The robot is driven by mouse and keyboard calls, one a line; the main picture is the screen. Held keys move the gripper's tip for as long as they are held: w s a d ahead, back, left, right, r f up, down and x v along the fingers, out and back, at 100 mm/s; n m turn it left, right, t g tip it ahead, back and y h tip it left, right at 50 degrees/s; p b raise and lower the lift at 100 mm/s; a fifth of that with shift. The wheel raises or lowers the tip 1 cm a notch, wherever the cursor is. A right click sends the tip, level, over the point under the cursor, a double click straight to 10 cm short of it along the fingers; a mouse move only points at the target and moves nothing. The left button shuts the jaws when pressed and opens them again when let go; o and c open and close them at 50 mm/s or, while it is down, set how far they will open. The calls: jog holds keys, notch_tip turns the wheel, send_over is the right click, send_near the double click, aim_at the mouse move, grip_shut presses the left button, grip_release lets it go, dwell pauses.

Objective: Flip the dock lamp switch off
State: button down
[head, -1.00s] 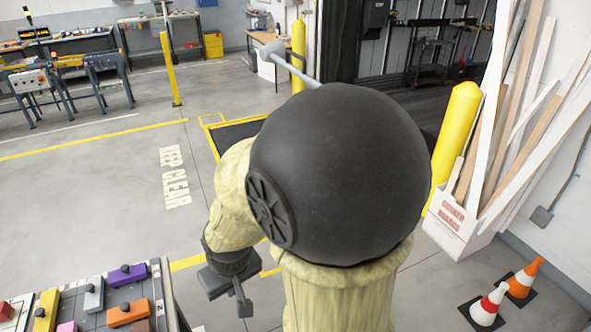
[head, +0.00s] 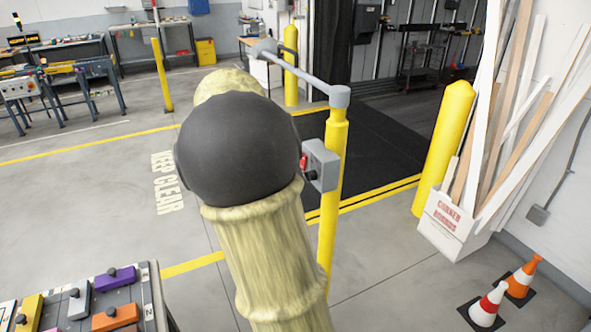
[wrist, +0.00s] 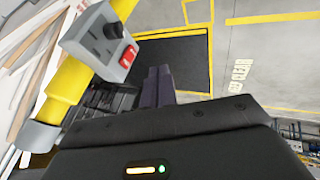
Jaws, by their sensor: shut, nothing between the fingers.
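The dock lamp is a grey arm (head: 300,72) with a grey head (head: 264,47) on top of a yellow post (head: 329,235). A grey switch box (head: 322,165) is fixed to the post, with a red switch (head: 303,161) on its left face. The wrist view shows the box (wrist: 75,47) at upper left, with a black knob and the red switch (wrist: 129,55). I cannot tell which way the switch is set. My gripper (wrist: 158,72) is shut and empty, to the right of the switch in that view and apart from it. My arm hides it in the head view.
A yellow bollard (head: 444,150) and a box of corner boards (head: 452,227) stand to the right. Traffic cones (head: 489,307) are at lower right. Floor left of the post is open.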

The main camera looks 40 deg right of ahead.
jog(key=shift+w+d+r+h, duration=0.1)
jog(key=shift+d+r+h, duration=0.2)
jog(key=shift+d+r, duration=0.3)
jog(key=s+d+r+p+x, duration=0.1)
jog(key=p+x, duration=0.3)
jog(key=x, duration=0.8)
jog(key=shift+d, duration=0.8)
jog(key=shift+s, duration=0.2)
